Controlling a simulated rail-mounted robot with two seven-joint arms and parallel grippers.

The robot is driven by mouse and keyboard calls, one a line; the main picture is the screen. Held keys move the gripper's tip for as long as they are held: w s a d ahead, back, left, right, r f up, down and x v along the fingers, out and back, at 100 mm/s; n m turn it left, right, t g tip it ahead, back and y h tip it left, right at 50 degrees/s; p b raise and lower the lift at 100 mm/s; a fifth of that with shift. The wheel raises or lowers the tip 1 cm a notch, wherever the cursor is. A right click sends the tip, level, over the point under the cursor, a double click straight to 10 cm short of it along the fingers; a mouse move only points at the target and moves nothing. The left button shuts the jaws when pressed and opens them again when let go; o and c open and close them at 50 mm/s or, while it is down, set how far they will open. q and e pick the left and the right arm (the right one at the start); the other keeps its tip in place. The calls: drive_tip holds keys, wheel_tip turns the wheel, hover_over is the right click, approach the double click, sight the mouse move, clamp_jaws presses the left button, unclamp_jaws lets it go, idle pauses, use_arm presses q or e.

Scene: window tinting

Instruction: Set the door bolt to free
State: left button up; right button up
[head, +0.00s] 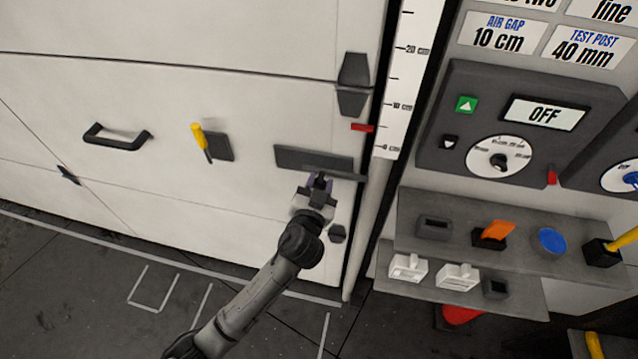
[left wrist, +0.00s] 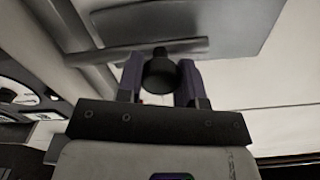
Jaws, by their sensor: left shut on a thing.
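The door bolt is on the lower right of the big pale door. Its dark backing plate (head: 300,157) shows in the head view, and its grey bar (left wrist: 110,53) runs across the left wrist view in front of the plate. A dark round knob (left wrist: 159,70) on the bar sits between the purple fingers of my left gripper (head: 319,183). My left gripper is shut on this knob. In the head view the gripper hides the knob. I cannot read any free mark at the bolt. My right gripper is not in view.
The door carries a black handle (head: 115,137) and a yellow lever (head: 199,138). A red tab (head: 362,128) is on the frame by a white scale (head: 403,80). At right are a dial panel reading OFF (head: 545,114) and shelves (head: 470,225) with small items.

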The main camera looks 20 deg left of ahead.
sight(304, 170)
use_arm(q)
clamp_jaws()
drive_tip(key=shift+a, duration=0.2)
drive_tip(key=a, duration=0.1)
drive_tip(key=a+p, duration=0.1)
drive_tip(key=a, duration=0.2)
drive_tip(key=shift+s+a+p, duration=0.1)
drive_tip(key=shift+s+p, duration=0.25)
drive_tip(key=shift+a, duration=0.3)
drive_tip(key=o, duration=0.6)
unclamp_jaws()
drive_tip(key=shift+c, duration=0.2)
drive_tip(key=o, duration=0.4)
drive_tip(key=shift+s+a, duration=0.1)
drive_tip(key=shift+a, duration=0.15)
drive_tip(key=shift+o, duration=0.2)
drive_tip(key=shift+d, duration=0.15)
